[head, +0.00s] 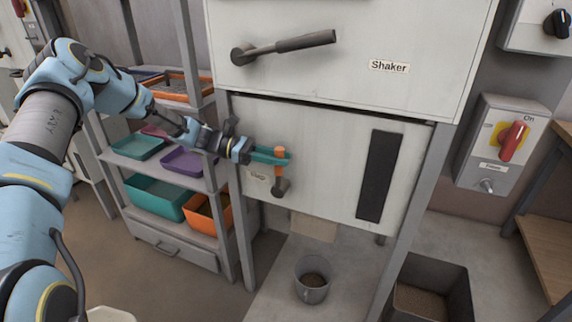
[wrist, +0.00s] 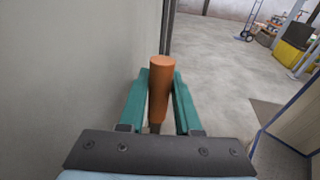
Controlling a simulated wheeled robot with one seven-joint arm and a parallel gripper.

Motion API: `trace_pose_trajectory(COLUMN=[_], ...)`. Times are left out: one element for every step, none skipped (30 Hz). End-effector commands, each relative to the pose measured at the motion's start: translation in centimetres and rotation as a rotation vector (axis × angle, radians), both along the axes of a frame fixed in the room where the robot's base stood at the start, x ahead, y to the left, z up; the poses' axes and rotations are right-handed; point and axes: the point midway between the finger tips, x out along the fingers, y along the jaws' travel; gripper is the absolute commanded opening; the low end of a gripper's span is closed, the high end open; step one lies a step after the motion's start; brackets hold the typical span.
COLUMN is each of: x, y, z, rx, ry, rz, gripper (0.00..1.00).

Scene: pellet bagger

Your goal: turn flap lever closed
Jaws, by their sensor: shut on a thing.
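The flap lever (head: 279,164) has an orange handle and a dark pivot on the lower white panel, beside a label that seems to read "Flap" (head: 258,176). The handle points up from the pivot. My gripper (head: 270,156) comes in from the left, with teal fingers around the orange handle. In the wrist view the orange handle (wrist: 160,85) stands between the two teal fingers (wrist: 160,100), and they are shut on it. The flap itself cannot be made out.
Above is the Shaker panel (head: 345,60) with a dark lever (head: 290,45). A bucket (head: 312,279) with some contents stands below the machine. A shelf rack with coloured trays (head: 155,199) is close on the left. A red switch box (head: 500,144) is at right.

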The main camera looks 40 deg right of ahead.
Motion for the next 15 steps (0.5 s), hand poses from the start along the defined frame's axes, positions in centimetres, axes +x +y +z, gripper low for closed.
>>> trace_pose_trajectory(x=[0.25,0.33,0.45,0.54,0.61,0.67,0.70,0.72,0.76,0.78,0.79,0.81,0.82,0.82,0.84], y=[0.14,0.20,0.28,0.32,0.36,0.41,0.44,0.46,0.49,0.50,0.51,0.53,0.54,0.54,0.55], z=[-0.24,-0.21,-0.19,-0.18,-0.16,-0.12,-0.10,-0.10,-0.08,-0.08,-0.08,-0.08,-0.07,-0.08,-0.08], rx=[-0.010,-0.015,-0.021,-0.024,-0.028,-0.031,-0.033,-0.036,-0.037,-0.038,-0.038,-0.039,-0.039,-0.039,-0.038], ry=[0.016,0.024,0.033,0.038,0.043,0.049,0.053,0.056,0.059,0.061,0.062,0.063,0.063,0.064,0.063], rz=[0.002,0.001,0.002,0.002,0.002,0.002,0.001,0.001,0.001,0.001,0.001,0.001,0.001,0.001,0.002], gripper=[0.00,0.00,0.00,0.00,0.00,0.00,0.00,0.00,0.00,0.00,0.00,0.00,0.00,0.00,0.00])
